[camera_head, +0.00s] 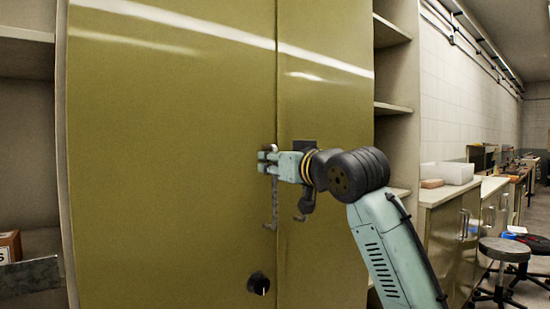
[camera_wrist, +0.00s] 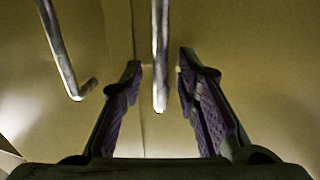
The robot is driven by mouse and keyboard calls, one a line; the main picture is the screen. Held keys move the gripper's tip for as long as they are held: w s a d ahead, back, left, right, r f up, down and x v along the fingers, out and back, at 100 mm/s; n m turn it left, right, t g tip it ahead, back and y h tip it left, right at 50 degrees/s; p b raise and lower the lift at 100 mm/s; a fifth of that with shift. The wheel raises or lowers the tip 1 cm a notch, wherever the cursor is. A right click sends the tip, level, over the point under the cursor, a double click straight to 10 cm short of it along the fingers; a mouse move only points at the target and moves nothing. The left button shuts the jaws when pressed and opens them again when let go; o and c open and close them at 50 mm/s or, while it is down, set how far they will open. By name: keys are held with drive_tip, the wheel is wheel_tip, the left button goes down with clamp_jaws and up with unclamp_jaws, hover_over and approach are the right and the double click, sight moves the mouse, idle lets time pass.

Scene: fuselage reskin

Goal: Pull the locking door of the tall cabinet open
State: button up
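The tall cabinet has two olive-gold doors, a wide left door (camera_head: 170,150) and a narrower right door (camera_head: 325,100), meeting at a vertical seam. Both look closed. Two metal bar handles hang near the seam, a left one (camera_head: 274,205) and a right one (camera_head: 301,214). A black knob (camera_head: 259,284) sits low on the left door. The other bar (camera_wrist: 62,55) is outside the fingers.
Open shelves (camera_head: 392,108) stand right of the cabinet. Further right are a counter with a white bin (camera_head: 455,173) and stools (camera_head: 504,250). Left of the cabinet are another shelf unit and a box (camera_head: 10,247). My arm reaches in from the lower right.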

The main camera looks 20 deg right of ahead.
drive_tip(key=shift+w, duration=0.15)
drive_tip(key=shift+c, duration=0.3)
clamp_jaws()
idle(0.6)
